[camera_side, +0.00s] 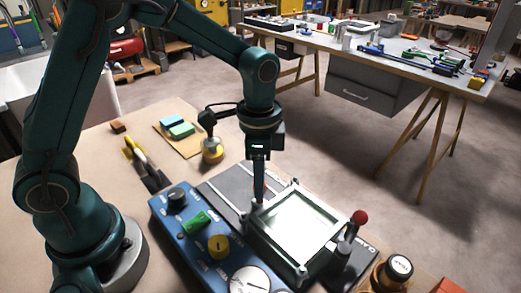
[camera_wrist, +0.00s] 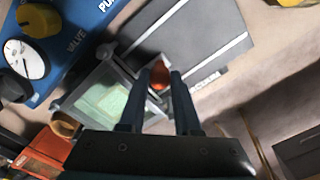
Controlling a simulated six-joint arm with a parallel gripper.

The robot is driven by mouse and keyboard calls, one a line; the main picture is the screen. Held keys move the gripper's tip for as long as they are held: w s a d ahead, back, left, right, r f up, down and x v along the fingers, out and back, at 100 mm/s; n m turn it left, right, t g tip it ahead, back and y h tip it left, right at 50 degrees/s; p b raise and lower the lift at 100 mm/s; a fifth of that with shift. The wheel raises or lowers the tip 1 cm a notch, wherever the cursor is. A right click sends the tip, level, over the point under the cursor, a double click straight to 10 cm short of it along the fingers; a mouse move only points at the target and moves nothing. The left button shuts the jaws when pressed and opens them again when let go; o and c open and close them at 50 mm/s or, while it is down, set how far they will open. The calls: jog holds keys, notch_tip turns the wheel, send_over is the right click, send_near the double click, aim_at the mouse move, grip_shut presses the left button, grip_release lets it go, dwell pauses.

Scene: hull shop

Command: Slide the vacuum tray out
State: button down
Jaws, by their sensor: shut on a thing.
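The vacuum tray (camera_side: 300,225) looks like a light metal frame around a pale greenish glass pane, lying on a dark grey base with light stripes (camera_side: 226,191). In the wrist view, the frame's pane (camera_wrist: 105,98) shows at left, partly hidden by my gripper. My gripper (camera_side: 259,197) points down at the frame's far left corner. In the wrist view, its two fingers (camera_wrist: 161,76) are shut on a red-orange knob (camera_wrist: 159,73). Only a bit of this knob shows in the side view. I cannot tell how the knob joins the tray.
A blue control panel (camera_side: 177,232) with knobs, a green switch and a gauge adjoins the base at left. A red-balled lever (camera_side: 358,217) stands at the tray's right. Open floor lies beyond the bench's right edge.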

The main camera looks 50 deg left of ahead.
jog(key=a, duration=1.2)
jog(key=shift+a+r, duration=0.1)
jog(key=shift+a, duration=0.15)
jog(key=c, duration=0.6)
grip_release()
notch_tip(320, 180, up, 5)
jog(key=shift+r, duration=0.1)
jog(key=shift+d, duration=0.1)
